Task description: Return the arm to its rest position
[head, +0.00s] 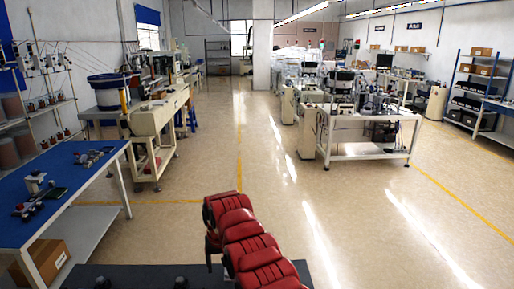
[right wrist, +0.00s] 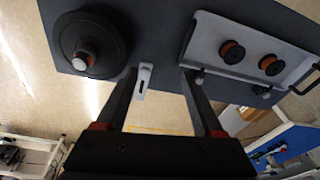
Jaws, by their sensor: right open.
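My right arm, with red covers, reaches up from the bottom middle of the head view. My right gripper shows in the right wrist view (right wrist: 157,78), with its two dark fingers spread apart and nothing clearly held between them. A small white part (right wrist: 144,78) shows beside the left finger; I cannot tell whether they touch. The fingers are over or near the edge of a dark grey table (right wrist: 155,25). My left gripper is in neither view.
The dark table's edge also shows in the head view (head: 140,272). A black round disc (right wrist: 90,42) and a grey tray (right wrist: 210,35) with two orange-and-black spools are on it. A blue table (head: 85,185) stands at left. The floor ahead is clear.

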